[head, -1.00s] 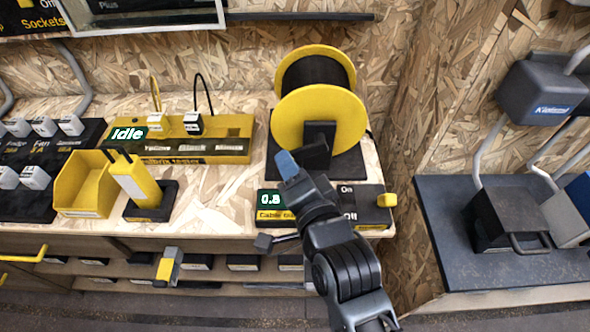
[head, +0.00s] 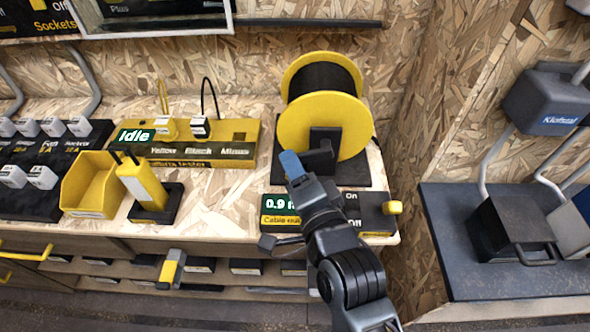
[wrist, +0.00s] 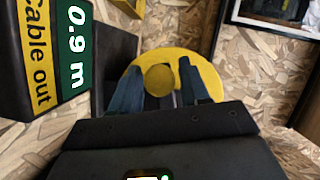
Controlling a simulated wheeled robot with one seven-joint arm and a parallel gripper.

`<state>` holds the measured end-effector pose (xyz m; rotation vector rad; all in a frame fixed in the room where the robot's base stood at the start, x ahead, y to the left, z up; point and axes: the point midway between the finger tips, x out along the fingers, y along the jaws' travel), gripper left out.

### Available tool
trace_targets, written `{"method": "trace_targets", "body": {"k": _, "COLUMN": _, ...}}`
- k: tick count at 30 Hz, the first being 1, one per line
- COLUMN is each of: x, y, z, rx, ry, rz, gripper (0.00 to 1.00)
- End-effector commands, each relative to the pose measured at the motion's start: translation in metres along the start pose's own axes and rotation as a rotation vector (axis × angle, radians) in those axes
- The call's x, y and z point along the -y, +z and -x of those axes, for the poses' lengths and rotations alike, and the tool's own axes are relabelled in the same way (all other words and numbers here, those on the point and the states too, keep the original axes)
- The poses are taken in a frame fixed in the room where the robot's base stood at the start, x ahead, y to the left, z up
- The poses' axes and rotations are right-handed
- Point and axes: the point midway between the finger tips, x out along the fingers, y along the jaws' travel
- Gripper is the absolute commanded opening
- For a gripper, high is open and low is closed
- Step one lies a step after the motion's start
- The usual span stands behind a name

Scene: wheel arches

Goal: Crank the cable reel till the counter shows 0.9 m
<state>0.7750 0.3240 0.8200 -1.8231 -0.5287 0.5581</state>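The cable reel (head: 322,118) has yellow flanges and a dark drum of cable, and stands on a black base at the back right of the bench. Its dark crank arm (head: 320,157) faces me. The counter (head: 282,203) in front reads 0.9 m; the wrist view also shows it as 0.9 m (wrist: 75,48). My gripper (head: 291,165) is at the crank, in front of the reel. In the wrist view its blue fingers stand on both sides of the round yellow crank knob (wrist: 158,78) and appear closed on it. The head view hides the knob.
A black box with a yellow switch knob (head: 392,208) sits right of the counter. A yellow bin (head: 90,185), a yellow handheld device (head: 143,183) and a cable tester reading Idle (head: 185,152) stand to the left. A wooden wall rises close on the right.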

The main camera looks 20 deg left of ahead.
Motion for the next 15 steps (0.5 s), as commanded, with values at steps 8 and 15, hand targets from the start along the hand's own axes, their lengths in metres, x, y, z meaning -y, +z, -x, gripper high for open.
{"method": "trace_targets", "body": {"k": 8, "x": 0.0, "y": 0.001, "z": 0.0, "rx": 0.002, "ry": 0.0, "rz": 0.0, "gripper": 0.54}}
{"method": "trace_targets", "body": {"k": 15, "x": -0.001, "y": 0.002, "z": 0.018, "rx": 0.003, "ry": 0.002, "rz": -0.002, "gripper": 0.54}}
